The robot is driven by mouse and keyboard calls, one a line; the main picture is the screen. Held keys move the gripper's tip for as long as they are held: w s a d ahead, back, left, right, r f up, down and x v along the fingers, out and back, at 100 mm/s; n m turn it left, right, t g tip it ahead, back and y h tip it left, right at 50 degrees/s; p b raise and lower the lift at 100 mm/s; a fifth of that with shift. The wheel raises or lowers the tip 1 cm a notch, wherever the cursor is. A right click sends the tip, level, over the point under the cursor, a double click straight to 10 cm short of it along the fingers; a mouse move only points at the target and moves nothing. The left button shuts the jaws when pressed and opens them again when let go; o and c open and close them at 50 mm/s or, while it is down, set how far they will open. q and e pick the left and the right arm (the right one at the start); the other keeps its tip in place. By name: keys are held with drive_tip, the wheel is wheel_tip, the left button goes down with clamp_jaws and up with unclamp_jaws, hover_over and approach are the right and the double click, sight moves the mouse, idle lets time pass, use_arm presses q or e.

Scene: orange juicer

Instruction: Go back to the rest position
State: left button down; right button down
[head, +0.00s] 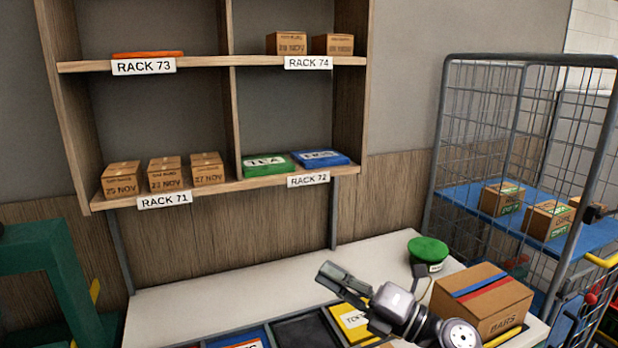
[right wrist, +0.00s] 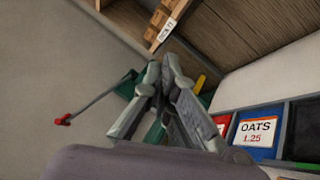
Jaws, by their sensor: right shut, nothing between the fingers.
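My right gripper (head: 341,281) is over the white counter (head: 210,285) in the head view, near the bins at its front. It is shut and empty. In the right wrist view its two fingers (right wrist: 160,75) come together in front of the lens, apart from any object. My left gripper is not in view.
A cardboard box marked BARS (head: 500,312) and a round green-topped item (head: 428,250) stand at the counter's right. A wall shelf (head: 240,110) holds small boxes. A wire cage trolley (head: 447,150) stands at right. A blue OATS bin (right wrist: 257,145) shows in the wrist view.

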drive_tip(key=s+d+f+m+t+h, duration=0.25)
drive_tip(key=d+f+m+h, duration=0.6)
drive_tip(key=m, duration=0.55)
drive_tip(key=s+d+f+m+t+h, duration=0.2)
drive_tip(key=s+d+f+m+h, duration=0.2)
drive_tip(key=d+f+m+h, duration=0.75)
drive_tip(key=s+a+f+m+g+y, duration=0.1)
drive_tip(key=s+a+f+m+g, duration=0.15)
drive_tip(key=s+f+g, duration=0.65)
drive_tip(key=s+a+f+m+g+y, duration=0.1)
drive_tip(key=s+f+m+g+y, duration=0.2)
drive_tip(key=s, duration=1.3)
wheel_tip(320, 180, down, 27)
drive_tip(key=m+h+b, duration=0.1)
drive_tip(key=b, duration=0.1)
drive_tip(key=s+d+f+g, duration=0.2)
drive_tip(key=s+f, duration=1.5)
drive_tip(key=f, duration=0.1)
drive_tip(key=shift+s+d+h+b, duration=0.3)
drive_tip(key=shift+s+d+b, duration=0.1)
drive_tip(key=shift+b, duration=0.05)
